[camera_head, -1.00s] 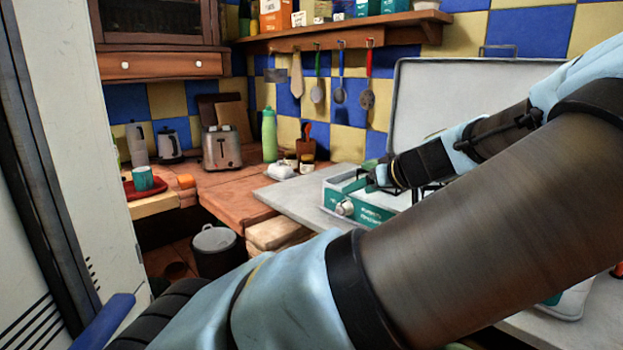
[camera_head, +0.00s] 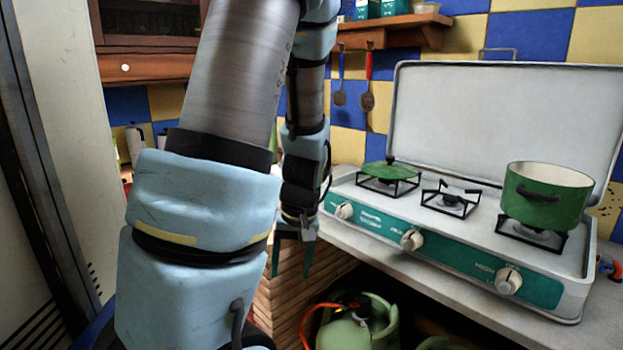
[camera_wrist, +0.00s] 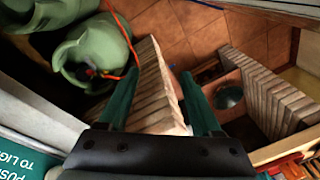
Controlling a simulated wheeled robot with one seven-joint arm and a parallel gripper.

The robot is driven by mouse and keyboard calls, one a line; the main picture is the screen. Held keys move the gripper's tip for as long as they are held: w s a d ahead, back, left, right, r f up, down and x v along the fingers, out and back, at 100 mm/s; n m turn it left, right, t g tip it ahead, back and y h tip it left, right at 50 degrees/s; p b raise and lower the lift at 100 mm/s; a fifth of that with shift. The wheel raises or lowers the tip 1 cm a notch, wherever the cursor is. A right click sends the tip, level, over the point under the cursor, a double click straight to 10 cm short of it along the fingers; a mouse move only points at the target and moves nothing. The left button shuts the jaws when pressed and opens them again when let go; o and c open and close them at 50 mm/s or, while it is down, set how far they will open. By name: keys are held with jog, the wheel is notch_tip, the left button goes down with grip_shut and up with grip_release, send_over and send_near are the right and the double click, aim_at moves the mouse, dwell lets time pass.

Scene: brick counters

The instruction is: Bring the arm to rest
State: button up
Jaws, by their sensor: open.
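My gripper (camera_head: 292,262) hangs pointing down in the head view, just left of the stove's front left corner. Its two green fingers are apart with nothing between them. In the wrist view my gripper (camera_wrist: 160,98) also shows open, above a brick wall (camera_wrist: 165,88) and the tiled floor. My arm stands raised and folded in the left middle of the head view, hiding much of the counter behind it.
A camping stove (camera_head: 440,245) with its lid up stands on the counter at the right. A green pot (camera_head: 545,200) and a green lid (camera_head: 390,170) sit on its burners. Green gas bottles (camera_head: 355,325) stand below. A white cabinet (camera_head: 62,130) is at the left.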

jog(key=s+a+r+m+h, duration=0.1)
jog(key=s+a+r+m, duration=0.1)
jog(key=r, duration=0.3)
jog(key=shift+s+a+r+m+t+h, duration=0.2)
jog(key=shift+s+m+t+h, duration=0.15)
jog(key=shift+s, duration=0.5)
